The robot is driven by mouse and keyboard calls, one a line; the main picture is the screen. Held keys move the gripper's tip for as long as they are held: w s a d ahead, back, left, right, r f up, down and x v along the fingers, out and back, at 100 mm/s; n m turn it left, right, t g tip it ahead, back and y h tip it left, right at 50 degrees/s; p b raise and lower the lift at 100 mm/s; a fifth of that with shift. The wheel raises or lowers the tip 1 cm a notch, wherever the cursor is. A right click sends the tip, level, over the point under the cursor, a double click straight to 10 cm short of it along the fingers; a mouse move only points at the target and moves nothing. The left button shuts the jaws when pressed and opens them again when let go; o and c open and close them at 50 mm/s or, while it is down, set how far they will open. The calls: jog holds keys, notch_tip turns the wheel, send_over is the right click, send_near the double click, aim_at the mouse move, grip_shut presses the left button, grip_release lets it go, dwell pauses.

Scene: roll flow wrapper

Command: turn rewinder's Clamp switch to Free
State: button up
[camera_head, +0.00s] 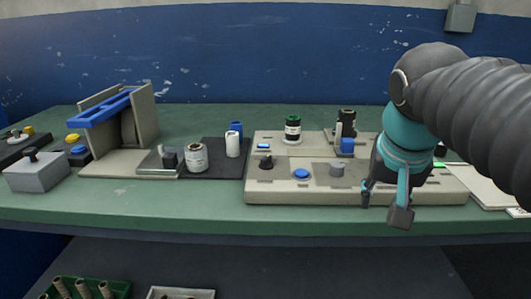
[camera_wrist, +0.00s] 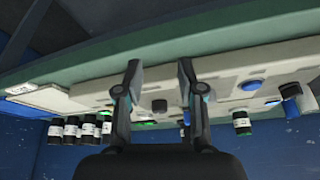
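A beige control box (camera_head: 300,190) stands at the front of the bench. It bears a black knob (camera_head: 267,162), a blue button (camera_head: 301,174) and a grey knob (camera_head: 337,170). No label is readable, so I cannot tell which control is the Clamp switch or where it points. My gripper (camera_head: 384,204) hangs in front of the box's right part, hiding some of it. It is open and empty. In the wrist view the gripper (camera_wrist: 160,76) has its fingers apart, with a dark knob (camera_wrist: 159,105) beyond, between them. I see no contact with the knob.
A green-capped roll (camera_head: 292,128) and a dark spool with a blue block (camera_head: 347,146) stand on the box. Several black bottles (camera_wrist: 80,130) show in the wrist view. The front bench strip is clear.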

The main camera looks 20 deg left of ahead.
jog(key=w+a+r+m, duration=0.1)
jog(key=w+a+r, duration=0.25)
jog(key=a, duration=0.35)
jog(key=w+a+r, duration=0.2)
jog(key=a+r, duration=0.3)
jog(key=a, duration=0.1)
jog(key=m+h, duration=0.1)
jog(key=m, duration=0.1)
send_near(265, 158)
jog(key=b+x, duration=0.3)
jog(key=x, duration=0.5)
jog(key=shift+w+f+b, duration=0.25)
jog(key=shift+f+b, duration=0.05)
grip_shut()
